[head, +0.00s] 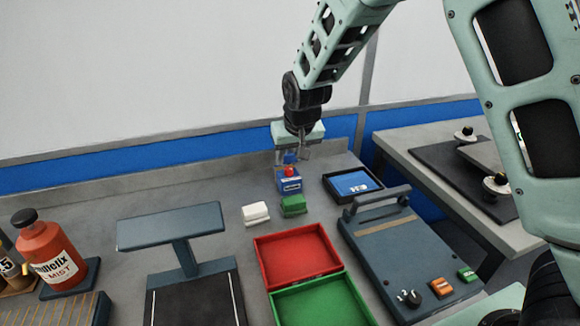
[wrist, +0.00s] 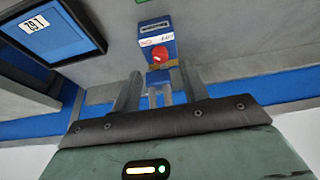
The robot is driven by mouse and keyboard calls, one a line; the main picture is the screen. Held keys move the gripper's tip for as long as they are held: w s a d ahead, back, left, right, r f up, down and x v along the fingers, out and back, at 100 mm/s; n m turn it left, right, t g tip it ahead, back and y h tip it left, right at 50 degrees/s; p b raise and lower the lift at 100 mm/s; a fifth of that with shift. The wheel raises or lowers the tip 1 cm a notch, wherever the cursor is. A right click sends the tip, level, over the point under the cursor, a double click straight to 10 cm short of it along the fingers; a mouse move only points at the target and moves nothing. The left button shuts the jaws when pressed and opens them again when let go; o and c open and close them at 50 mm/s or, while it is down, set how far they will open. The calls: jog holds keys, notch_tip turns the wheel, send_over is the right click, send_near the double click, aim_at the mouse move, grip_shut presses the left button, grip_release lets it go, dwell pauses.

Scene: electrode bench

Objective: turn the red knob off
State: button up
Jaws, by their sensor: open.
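The red knob (head: 289,171) sits on a small blue box (head: 290,185) near the back of the grey bench. In the wrist view the red knob (wrist: 158,54) shows on the blue box (wrist: 157,31), with a white label whose lettering is too small to read surely. My gripper (head: 292,158) is open, right above and behind the knob in the head view. In the wrist view my gripper's fingers (wrist: 159,78) stand apart, with the knob just beyond their tips, roughly centred between them. I cannot tell whether they touch it.
A green block (head: 293,205) and a white block (head: 255,213) lie in front of the box. A dark tray with a blue panel (head: 352,183) is to its right. Red (head: 297,257) and green (head: 322,302) trays, a grey-blue device (head: 398,250) and an orange bottle (head: 48,255) stand nearer.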

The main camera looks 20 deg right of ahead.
aim_at(289, 169)
jog(key=shift+x, duration=2.65)
grip_shut()
